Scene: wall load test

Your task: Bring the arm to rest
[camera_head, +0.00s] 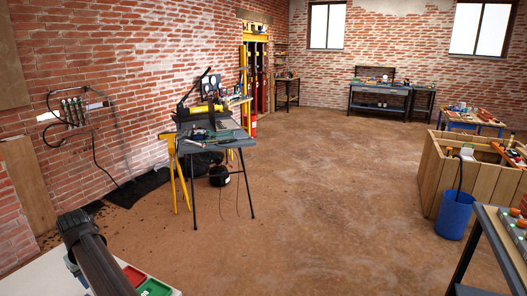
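My gripper cannot be made out in the head view. A dark, thick, tube-shaped part with a ribbed end leans across the lower left corner, over a pale tabletop (38,282). It may be part of my own arm, but I cannot tell for sure. No fingertips show, so whether the gripper is open or holds anything is hidden.
A red tray (133,275) and a green tray (155,288) sit on the pale tabletop. A cluttered workbench (215,138) stands by the brick wall. A wooden crate (455,180) and blue bin (455,214) stand right. The middle floor is clear.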

